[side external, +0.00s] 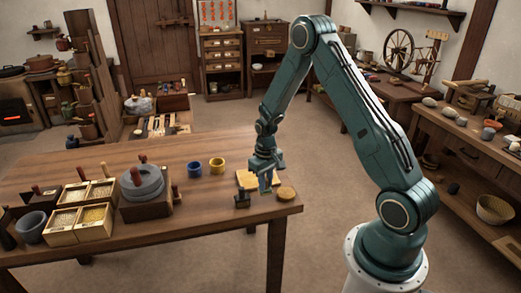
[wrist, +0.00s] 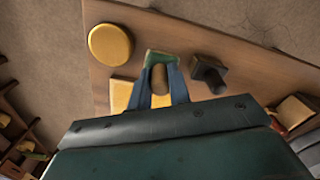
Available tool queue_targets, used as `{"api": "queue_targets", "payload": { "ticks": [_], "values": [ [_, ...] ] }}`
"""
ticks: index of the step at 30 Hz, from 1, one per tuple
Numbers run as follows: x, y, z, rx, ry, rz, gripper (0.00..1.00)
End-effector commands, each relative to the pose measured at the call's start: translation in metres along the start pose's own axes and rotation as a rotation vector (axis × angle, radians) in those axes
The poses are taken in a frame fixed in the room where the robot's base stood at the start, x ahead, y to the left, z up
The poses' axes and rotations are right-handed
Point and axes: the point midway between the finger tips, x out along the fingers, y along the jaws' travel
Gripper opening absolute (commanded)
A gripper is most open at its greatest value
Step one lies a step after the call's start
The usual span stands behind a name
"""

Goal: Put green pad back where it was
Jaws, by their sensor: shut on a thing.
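My gripper (side external: 266,184) is low over the near right end of the wooden table. In the wrist view its two blue fingers (wrist: 160,88) are shut on an upright tan knob. The green pad (wrist: 162,55) shows just beyond and under that knob; in the side view only a small green bit shows below the fingers. Whether the pad touches the table or hovers cannot be told. A pale yellow board (side external: 247,178) lies beside and partly behind the gripper; it also shows in the wrist view (wrist: 122,92).
A round tan disc (side external: 286,194) lies right of the gripper near the table edge. A dark block with a knob (side external: 242,201) stands left. A blue cup (side external: 194,169), yellow cup (side external: 217,166), stone quern (side external: 143,183) and grain boxes (side external: 93,222) stand farther left. Bare table (side external: 205,210) lies between.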

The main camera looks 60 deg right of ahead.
Motion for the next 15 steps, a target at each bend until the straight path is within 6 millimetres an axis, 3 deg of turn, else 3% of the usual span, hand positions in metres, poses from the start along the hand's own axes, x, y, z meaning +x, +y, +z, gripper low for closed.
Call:
{"api": "queue_targets", "payload": {
  "ticks": [9,15],
  "values": [
    [0.03,0.0,0.0,0.0,-0.002,0.0,0.01],
    [0.033,0.0,0.0,0.0,0.0,0.0,0.01]
  ]
}}
